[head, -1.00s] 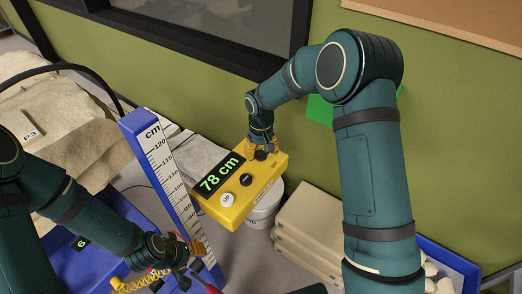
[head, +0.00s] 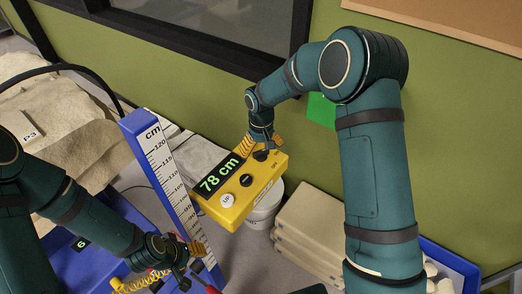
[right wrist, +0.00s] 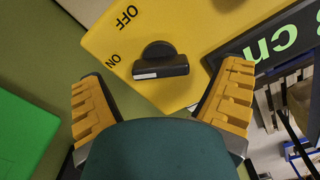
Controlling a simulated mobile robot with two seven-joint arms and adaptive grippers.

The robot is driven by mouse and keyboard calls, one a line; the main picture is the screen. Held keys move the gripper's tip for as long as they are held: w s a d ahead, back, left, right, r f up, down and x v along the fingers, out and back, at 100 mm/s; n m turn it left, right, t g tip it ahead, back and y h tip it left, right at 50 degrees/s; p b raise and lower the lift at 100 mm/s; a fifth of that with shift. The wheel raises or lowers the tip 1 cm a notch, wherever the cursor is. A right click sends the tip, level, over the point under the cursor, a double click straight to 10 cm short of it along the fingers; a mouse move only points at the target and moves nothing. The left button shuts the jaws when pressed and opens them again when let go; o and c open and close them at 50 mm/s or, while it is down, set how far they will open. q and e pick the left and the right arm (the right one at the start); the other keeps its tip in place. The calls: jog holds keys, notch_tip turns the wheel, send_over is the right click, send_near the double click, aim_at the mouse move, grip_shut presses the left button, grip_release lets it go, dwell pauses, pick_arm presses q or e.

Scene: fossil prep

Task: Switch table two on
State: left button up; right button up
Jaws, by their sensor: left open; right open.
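A yellow control box (head: 232,210) with a green "78 cm" display (head: 220,175) carries a white UP button (head: 227,200), a black button and a black rotary knob (head: 261,155). My right gripper (head: 260,146) is open at the knob's end of the box. In the right wrist view the knob (right wrist: 158,60) lies ahead of and between the spread fingers, apart from them, with OFF and ON printed to its left. Its white mark is at its left end, on the ON side. My left gripper (head: 190,256) is open and low, by the ruler post. No table number two is readable.
A blue ruler post (head: 170,185) marked in cm stands left of the box. A blue surface labelled 6 (head: 82,243) and a pale fossil block tagged P3 (head: 60,140) are at left. A white bucket (head: 267,207) and stacked beige slabs (head: 310,225) stand right of the box.

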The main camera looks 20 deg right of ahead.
aim_at(261, 151)
notch_tip(261, 151, up, 11)
dwell(0.3)
jog(key=shift+f, duration=0.1)
dwell(0.4)
